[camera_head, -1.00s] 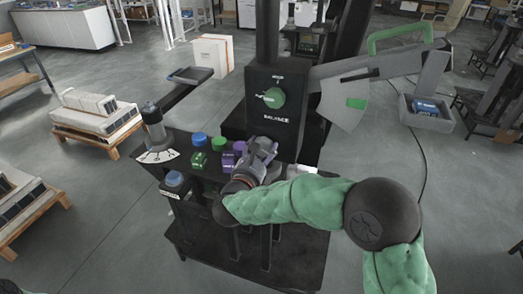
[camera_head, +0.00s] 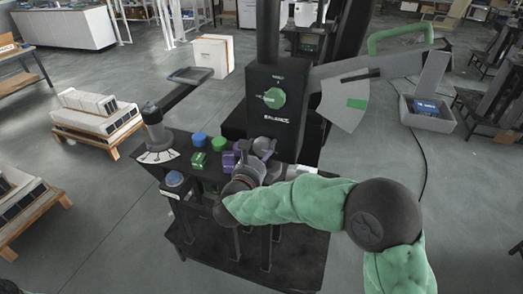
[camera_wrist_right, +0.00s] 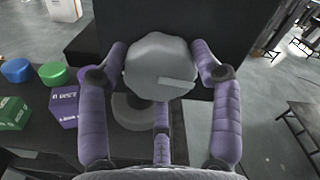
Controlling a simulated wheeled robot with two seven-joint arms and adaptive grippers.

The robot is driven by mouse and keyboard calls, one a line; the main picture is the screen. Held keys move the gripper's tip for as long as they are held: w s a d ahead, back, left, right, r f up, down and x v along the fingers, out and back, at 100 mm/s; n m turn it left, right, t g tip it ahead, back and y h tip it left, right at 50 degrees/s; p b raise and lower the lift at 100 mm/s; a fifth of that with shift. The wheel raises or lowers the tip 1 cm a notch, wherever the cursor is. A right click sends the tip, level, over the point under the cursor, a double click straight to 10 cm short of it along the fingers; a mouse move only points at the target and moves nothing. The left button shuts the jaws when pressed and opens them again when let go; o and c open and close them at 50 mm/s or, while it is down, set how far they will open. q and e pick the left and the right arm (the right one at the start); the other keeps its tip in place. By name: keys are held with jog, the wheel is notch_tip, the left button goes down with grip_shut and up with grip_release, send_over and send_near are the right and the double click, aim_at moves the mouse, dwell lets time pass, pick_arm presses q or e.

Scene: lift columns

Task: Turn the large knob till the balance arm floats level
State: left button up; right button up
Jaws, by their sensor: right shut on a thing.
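My right gripper (camera_head: 256,152) reaches over the black bench, and its purple fingers (camera_wrist_right: 160,85) are closed around a large grey knob (camera_wrist_right: 158,62) with a lighter flat bar on its face. In the head view the fingers mostly hide this knob. A green dial (camera_head: 274,98) sits on the black panel marked BALANCE (camera_head: 262,122), above the gripper. The balance arm (camera_head: 385,64) extends right from the column; a black pointer (camera_head: 362,75) lies over the grey sector plate (camera_head: 338,100), above its green patch (camera_head: 357,104).
Blue (camera_head: 199,139) and green (camera_head: 219,143) buttons and a purple block (camera_wrist_right: 66,106) are left of the gripper. A grey lever (camera_head: 154,125) stands at the bench's left end. A white box (camera_head: 213,54) is behind. An open grey bin (camera_head: 427,118) is at right.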

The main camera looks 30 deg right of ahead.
jog(key=n, duration=0.2)
jog(key=n+p, duration=0.1)
jog(key=shift+s+d+f+n, duration=0.1)
jog(key=shift+s+f+n, duration=0.05)
jog(key=shift+f+n, duration=0.2)
jog(key=n+p, duration=0.1)
jog(key=n, duration=0.1)
jog(key=n+p, duration=0.1)
jog(key=n, duration=0.1)
jog(key=shift+r+n, duration=0.2)
jog(key=shift+n, duration=0.15)
jog(key=n+p, duration=0.3)
jog(key=n, duration=0.2)
jog(key=shift+r, duration=0.15)
jog(key=shift+r+n+p, duration=0.1)
jog(key=shift+n+p, duration=1.4)
jog(key=shift+n, duration=0.8)
jog(key=o, duration=1.1)
jog(key=shift+d, duration=0.1)
